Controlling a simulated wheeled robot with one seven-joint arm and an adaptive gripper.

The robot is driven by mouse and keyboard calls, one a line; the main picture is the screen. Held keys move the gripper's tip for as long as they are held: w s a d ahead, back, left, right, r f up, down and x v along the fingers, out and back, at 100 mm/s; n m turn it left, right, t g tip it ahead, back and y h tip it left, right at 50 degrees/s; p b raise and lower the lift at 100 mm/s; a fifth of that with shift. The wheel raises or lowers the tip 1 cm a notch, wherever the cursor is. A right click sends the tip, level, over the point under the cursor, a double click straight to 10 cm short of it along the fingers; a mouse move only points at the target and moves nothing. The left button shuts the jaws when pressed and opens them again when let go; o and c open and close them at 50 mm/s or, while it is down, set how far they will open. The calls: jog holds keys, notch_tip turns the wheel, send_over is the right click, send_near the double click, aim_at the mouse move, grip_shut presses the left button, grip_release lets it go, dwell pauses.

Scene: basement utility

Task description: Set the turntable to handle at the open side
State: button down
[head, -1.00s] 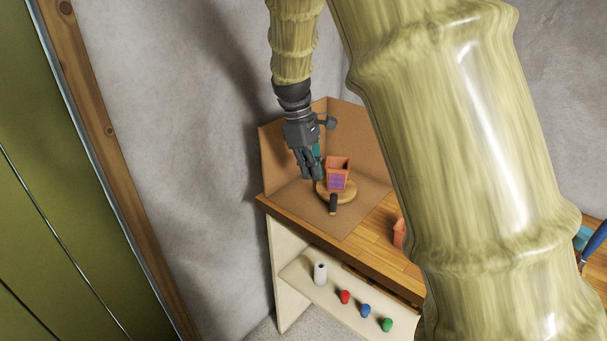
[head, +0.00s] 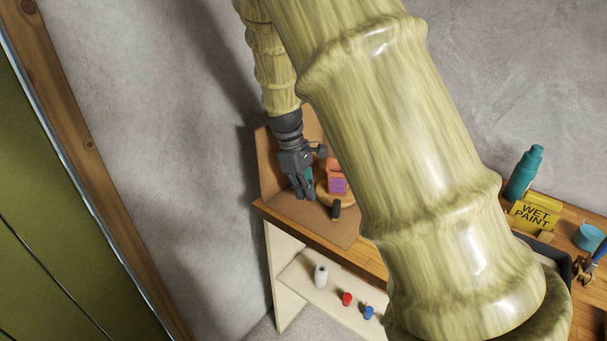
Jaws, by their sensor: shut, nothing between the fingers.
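The round wooden turntable (head: 322,196) sits on a brown board at the left end of the bench, and my arm hides its right part. Its dark handle (head: 336,209) sticks out toward the front edge of the bench. An orange box with a purple patch (head: 337,179) stands on the turntable. My gripper (head: 306,197) points down just left of the turntable. It is shut and empty, and I cannot tell whether it touches the disc.
Brown panels (head: 268,165) stand behind and left of the turntable. My arm covers the bench's middle. At right are a teal bottle (head: 522,172), a yellow wet paint sign (head: 533,215) and a teal cup (head: 589,237). A lower shelf (head: 297,276) holds a white cylinder (head: 321,275) and small coloured items.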

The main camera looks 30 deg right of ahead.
jog(key=shift+s+d+f, duration=0.15)
jog(key=shift+d+f, duration=0.1)
jog(key=shift+d, duration=0.05)
jog(key=s, duration=0.1)
jog(key=s+d, duration=0.1)
jog(key=s, duration=0.1)
jog(key=s+r+p, duration=0.1)
jog(key=shift+s+d, duration=0.3)
jog(key=shift+d, duration=0.1)
jog(key=shift+w+d+f, duration=0.1)
jog(key=shift+w+f, duration=0.4)
jog(key=shift+w, duration=0.1)
jog(key=shift+s+r, duration=0.25)
jog(key=shift+s, duration=0.1)
jog(key=shift+w+f, duration=0.1)
jog(key=shift+s+d+n+p, duration=0.1)
jog(key=shift+s+n+p, duration=0.2)
jog(key=shift+s+p, duration=0.1)
